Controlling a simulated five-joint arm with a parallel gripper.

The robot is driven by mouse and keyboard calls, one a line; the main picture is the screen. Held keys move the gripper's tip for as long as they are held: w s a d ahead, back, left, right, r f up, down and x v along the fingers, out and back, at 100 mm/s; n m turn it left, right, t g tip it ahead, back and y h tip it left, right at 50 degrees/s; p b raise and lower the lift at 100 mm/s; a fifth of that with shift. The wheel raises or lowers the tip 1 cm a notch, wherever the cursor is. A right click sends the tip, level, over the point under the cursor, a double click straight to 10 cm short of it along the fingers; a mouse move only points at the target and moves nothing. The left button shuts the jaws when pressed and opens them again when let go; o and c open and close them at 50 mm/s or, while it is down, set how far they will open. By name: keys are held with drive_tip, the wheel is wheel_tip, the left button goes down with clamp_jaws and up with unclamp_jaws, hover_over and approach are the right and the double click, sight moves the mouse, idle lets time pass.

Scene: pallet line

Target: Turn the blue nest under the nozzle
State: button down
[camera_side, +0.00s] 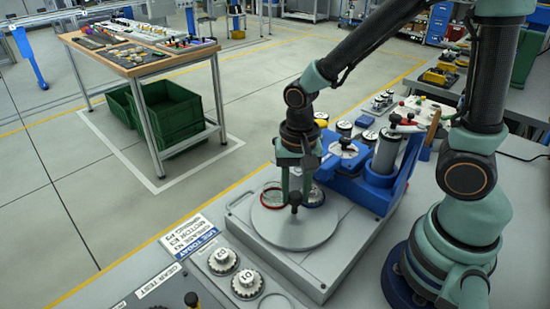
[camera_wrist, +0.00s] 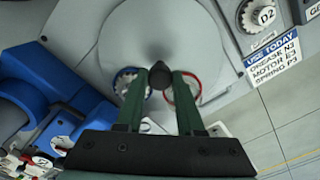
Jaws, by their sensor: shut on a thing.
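A round grey turntable (camera_side: 298,228) carries a red-ringed nest (camera_side: 270,197) and a blue-ringed nest (camera_side: 316,196). A dark upright knob (camera_side: 295,201) stands on it. My gripper (camera_side: 296,188) points down and is shut on this knob. In the wrist view the knob (camera_wrist: 160,75) sits between my green fingers. There the blue nest (camera_wrist: 122,83) is left of the knob and seems to hold a pale toothed part. The red nest (camera_wrist: 196,85) is right of it. The blue station (camera_side: 340,178) stands beside the turntable on the blue nest's side. I cannot make out its nozzle tip clearly.
Gear-shaped parts (camera_side: 246,284) sit in a grey tray in front, near a "USE TODAY" sign (camera_side: 190,235). Canisters and small parts stand behind the blue station. A wooden table (camera_side: 135,55) with green crates (camera_side: 170,115) stands apart across the floor.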

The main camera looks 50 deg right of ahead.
sight(298, 193)
drive_tip(key=c, duration=0.5)
unclamp_jaws()
drive_tip(key=shift+r, duration=0.1)
wheel_tip(298, 193, up, 12)
drive_tip(key=d+r+n+t, duration=0.1)
drive_tip(key=d+n+t, duration=0.1)
drive_tip(key=n, duration=0.1)
drive_tip(key=d+r+n+t, duration=0.1)
drive_tip(key=d+n, duration=0.1)
drive_tip(key=n, duration=0.1)
drive_tip(key=d+r+n+t, duration=0.1)
drive_tip(key=d+n+t, duration=0.1)
drive_tip(key=n, duration=0.1)
drive_tip(key=shift+s+r+t, duration=0.25)
drive_tip(key=shift+r+t, duration=0.05)
